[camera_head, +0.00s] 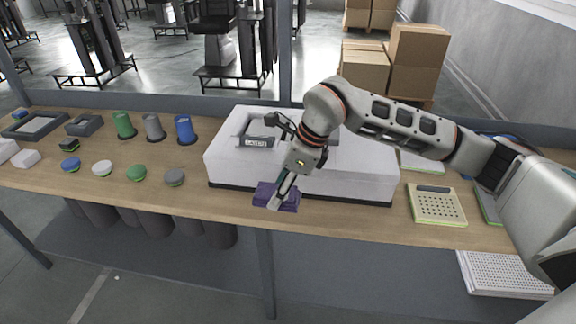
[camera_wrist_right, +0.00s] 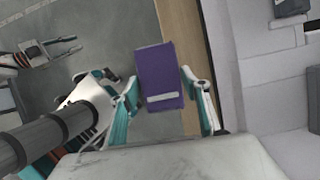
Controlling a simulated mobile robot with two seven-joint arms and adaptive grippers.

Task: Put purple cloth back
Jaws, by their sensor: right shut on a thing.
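The purple cloth (camera_head: 266,194) is a flat folded block at the table's front edge, just in front of the white case. My right gripper (camera_head: 281,194) comes down over it and is shut on it, hiding part of its middle. In the right wrist view the cloth (camera_wrist_right: 157,70) lies between the two fingers (camera_wrist_right: 166,104), with a pale strip across its near end. It overlaps the table edge and the floor in that view; its exact height above the table is unclear. My left gripper (camera_wrist_right: 62,48) seems to show at the upper left there, its opening unclear.
The white case (camera_head: 235,163) stands behind the cloth. Coloured round pucks (camera_head: 137,172) and cylinders (camera_head: 124,125) stand to the left. Bare wooden table (camera_head: 222,198) shows left of the cloth.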

